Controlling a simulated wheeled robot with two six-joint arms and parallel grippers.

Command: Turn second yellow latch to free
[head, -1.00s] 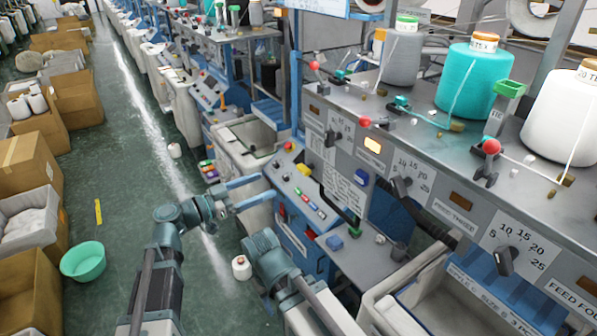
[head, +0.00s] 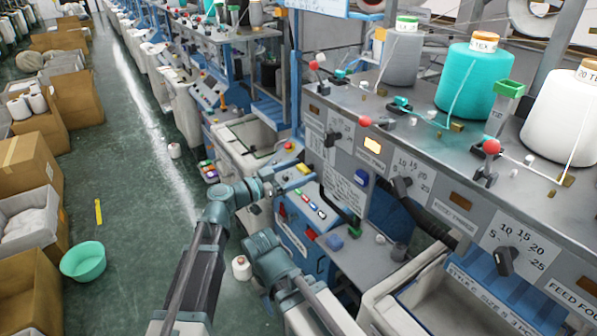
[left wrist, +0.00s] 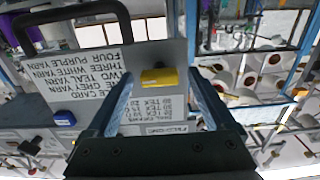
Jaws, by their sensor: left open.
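A small yellow latch (head: 304,168) sits on the grey sloped panel of the near machine in the head view. In the left wrist view the yellow latch (left wrist: 158,77) is a short bar lying roughly sideways beside printed cards. My left gripper (head: 288,174) has its fingers pointing at the latch. In the left wrist view the open left gripper (left wrist: 163,86) has one blue finger on each side of the latch, with a gap on both sides. Whether the fingertips reach the panel is unclear. My right arm is folded low in the head view, and its gripper cannot be made out.
Coloured buttons (head: 312,204) lie on the panel near my left gripper. A black curved handle (head: 341,212) rises beside the printed card (head: 343,187). A blue knob (head: 334,242) is to the right.

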